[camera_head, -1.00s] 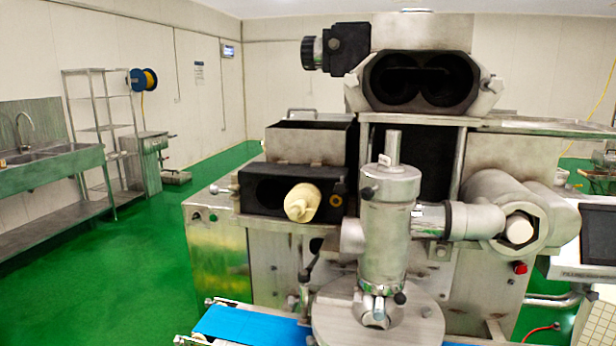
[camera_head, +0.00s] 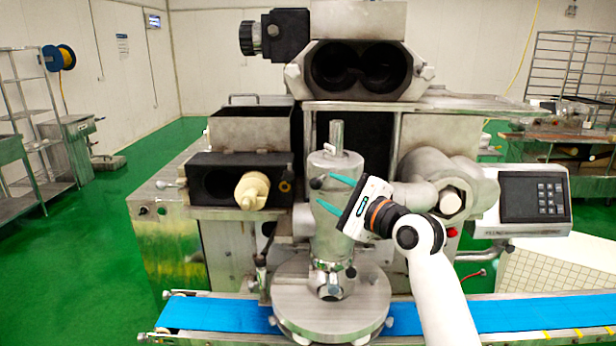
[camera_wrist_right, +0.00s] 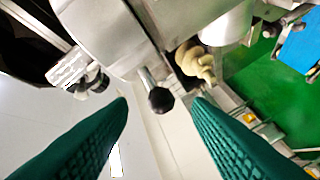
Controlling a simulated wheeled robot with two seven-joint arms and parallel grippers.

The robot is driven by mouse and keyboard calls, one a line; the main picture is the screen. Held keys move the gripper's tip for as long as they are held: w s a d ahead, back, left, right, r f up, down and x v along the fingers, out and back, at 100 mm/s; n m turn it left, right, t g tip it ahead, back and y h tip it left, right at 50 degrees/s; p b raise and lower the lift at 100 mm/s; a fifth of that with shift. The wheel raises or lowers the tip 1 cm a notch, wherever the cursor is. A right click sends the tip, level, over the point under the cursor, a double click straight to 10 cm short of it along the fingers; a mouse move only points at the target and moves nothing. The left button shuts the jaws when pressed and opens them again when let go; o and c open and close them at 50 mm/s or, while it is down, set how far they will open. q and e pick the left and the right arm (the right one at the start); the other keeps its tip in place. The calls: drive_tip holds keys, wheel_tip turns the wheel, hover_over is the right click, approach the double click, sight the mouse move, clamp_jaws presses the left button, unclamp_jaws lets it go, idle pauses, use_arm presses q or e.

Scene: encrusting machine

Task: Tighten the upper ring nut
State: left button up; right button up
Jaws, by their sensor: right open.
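The upper ring nut (camera_head: 328,162) is a metal collar near the top of the upright steel cylinder (camera_head: 326,235). One of its black-knobbed handles (camera_head: 316,183) points toward the front left. My right gripper (camera_head: 325,190) is open, with its two teal fingers pointing left across the cylinder at the collar's height. In the right wrist view, a black knob on a short metal rod (camera_wrist_right: 160,99) lies between the open fingers, with nothing gripped. Whether a finger touches the knob or rod cannot be told. My left gripper is not in view.
A cream nozzle (camera_head: 252,190) sticks out left of the cylinder. A round metal plate (camera_head: 290,302) lies below the cylinder, above the blue conveyor belt (camera_head: 215,314). A horizontal pipe body (camera_head: 425,175) and a keypad panel (camera_head: 534,197) stand to the right.

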drive_tip(key=p+x, duration=0.1)
drive_tip(key=x, duration=0.6)
drive_tip(key=shift+a, duration=0.15)
clamp_jaws()
